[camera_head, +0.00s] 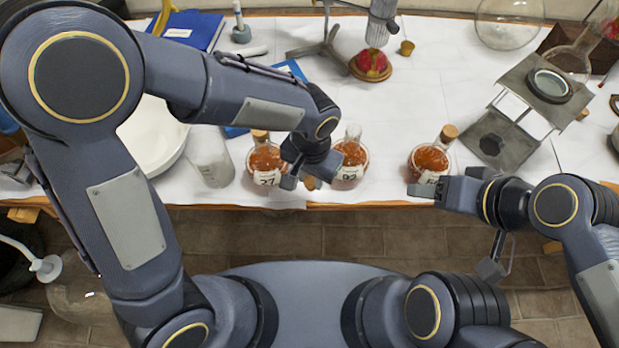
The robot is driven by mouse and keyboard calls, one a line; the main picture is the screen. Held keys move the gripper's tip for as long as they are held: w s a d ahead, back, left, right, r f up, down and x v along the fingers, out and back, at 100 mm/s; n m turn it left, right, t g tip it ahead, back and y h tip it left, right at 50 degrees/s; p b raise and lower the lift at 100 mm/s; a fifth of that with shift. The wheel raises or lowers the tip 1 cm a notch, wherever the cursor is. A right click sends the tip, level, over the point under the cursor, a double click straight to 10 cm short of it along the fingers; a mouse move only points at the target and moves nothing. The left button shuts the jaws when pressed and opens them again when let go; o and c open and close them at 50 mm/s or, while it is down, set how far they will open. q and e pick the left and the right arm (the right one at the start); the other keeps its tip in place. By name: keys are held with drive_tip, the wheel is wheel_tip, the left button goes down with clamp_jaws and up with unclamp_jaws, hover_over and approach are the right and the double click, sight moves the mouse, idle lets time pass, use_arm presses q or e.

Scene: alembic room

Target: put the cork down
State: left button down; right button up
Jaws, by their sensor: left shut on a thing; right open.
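A small brown cork (309,183) shows at the fingertips of my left gripper (301,181). That gripper is shut on it, pointing down near the table's front edge, between two flasks of orange-brown contents. The flask just right of it (350,163) has an open glass neck with no cork. The left flask (266,160) has a cork in its neck. A third flask (428,163), to the right, is also corked. My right gripper (428,192) is open, in front of this third flask and close to its base; contact cannot be told.
The white-covered table (440,80) has free room behind the flasks. A beaker (209,157) and white bowl (153,135) stand left. A lab jack (512,125) stands right. A round cork-coloured stand (370,74) and another small cork-like piece (406,48) are behind.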

sight(309, 181)
use_arm(q)
drive_tip(key=shift+w+a+f, duration=0.1)
drive_tip(key=shift+w+f, duration=0.35)
drive_tip(key=shift+f, duration=0.15)
drive_tip(key=shift+w+f, duration=0.15)
drive_tip(key=shift+f, duration=0.8)
drive_tip(key=shift+w+f, duration=0.15)
drive_tip(key=shift+f, duration=0.75)
drive_tip(key=shift+f+b, duration=0.2)
drive_tip(key=shift+b, duration=0.1)
drive_tip(key=c, duration=1.1)
unclamp_jaws()
drive_tip(key=shift+c, duration=0.2)
drive_tip(key=shift+r, duration=0.15)
